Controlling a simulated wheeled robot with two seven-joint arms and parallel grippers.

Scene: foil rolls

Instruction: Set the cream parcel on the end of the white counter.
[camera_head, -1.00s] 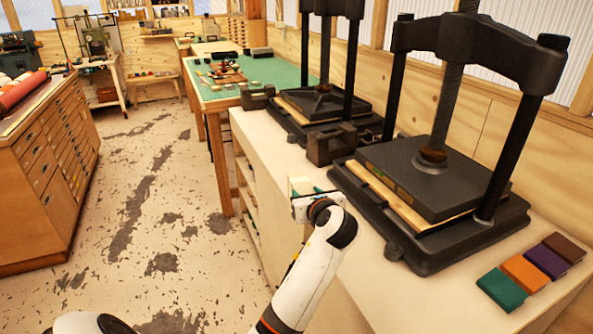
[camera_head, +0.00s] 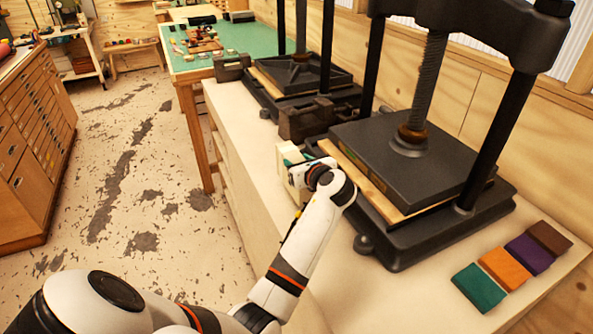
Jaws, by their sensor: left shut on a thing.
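My left gripper (camera_head: 306,174) is shut on the cream parcel (camera_head: 283,164), which shows as a small pale block with a teal patch. My wrist hides much of the parcel and the fingers. The white counter (camera_head: 247,118) runs from the back left to the front right. The parcel appears over the counter's left side, beside the near press; I cannot tell whether it touches the top. My right gripper is out of view.
A large black press (camera_head: 400,160) stands right beside my left gripper, with a smaller press (camera_head: 305,85) behind. Several coloured booklets (camera_head: 505,268) lie at the counter's near right end. A green-topped table (camera_head: 205,55) stands beyond. Bare counter lies in front of the near press.

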